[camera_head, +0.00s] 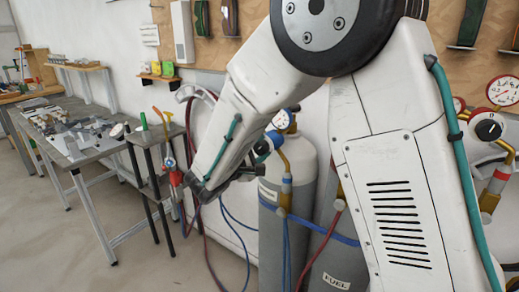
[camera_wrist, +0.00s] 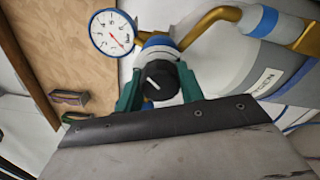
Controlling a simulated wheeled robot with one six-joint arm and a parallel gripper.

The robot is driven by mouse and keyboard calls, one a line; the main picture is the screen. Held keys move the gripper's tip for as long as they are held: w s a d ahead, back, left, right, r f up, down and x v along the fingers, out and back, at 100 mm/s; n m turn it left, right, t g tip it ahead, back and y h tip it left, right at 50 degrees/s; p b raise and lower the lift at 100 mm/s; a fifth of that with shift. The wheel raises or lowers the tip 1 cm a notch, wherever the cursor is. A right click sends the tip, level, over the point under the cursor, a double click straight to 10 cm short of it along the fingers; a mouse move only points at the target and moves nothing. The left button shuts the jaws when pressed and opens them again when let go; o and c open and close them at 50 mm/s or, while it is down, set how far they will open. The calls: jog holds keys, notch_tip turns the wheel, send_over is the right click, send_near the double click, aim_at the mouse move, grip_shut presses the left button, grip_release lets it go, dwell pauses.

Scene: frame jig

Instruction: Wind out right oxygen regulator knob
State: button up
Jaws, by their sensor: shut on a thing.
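In the wrist view, my gripper (camera_wrist: 160,84) has its two green fingers on either side of a black regulator knob (camera_wrist: 157,80) with a white pointer mark, shut on it. The blue-and-white regulator body (camera_wrist: 158,43) is just behind the knob. A round gauge (camera_wrist: 113,33) with a red needle sits to its upper left. The cylinder (camera_wrist: 232,60) beside it has a blue band and a label ending in "GEN". In the head view, a blue regulator (camera_head: 266,143) with a gauge (camera_head: 281,119) shows beside my arm; my fingers are hidden there.
A cylinder marked FUEL (camera_head: 338,281) stands behind my arm. Another regulator with a red-rimmed gauge (camera_head: 503,91) and black knob (camera_head: 489,130) is at right. Red and blue hoses (camera_head: 232,219) hang near the cylinders. A workbench (camera_head: 75,145) stands at left; floor before it is clear.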

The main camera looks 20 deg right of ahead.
jog(key=n, duration=0.5)
jog(key=shift+s+f+n, duration=0.1)
jog(key=shift+f+n, duration=0.05)
jog(key=shift+n, duration=0.25)
dwell(0.3)
jog(key=o, duration=1)
jog(key=v, duration=0.8)
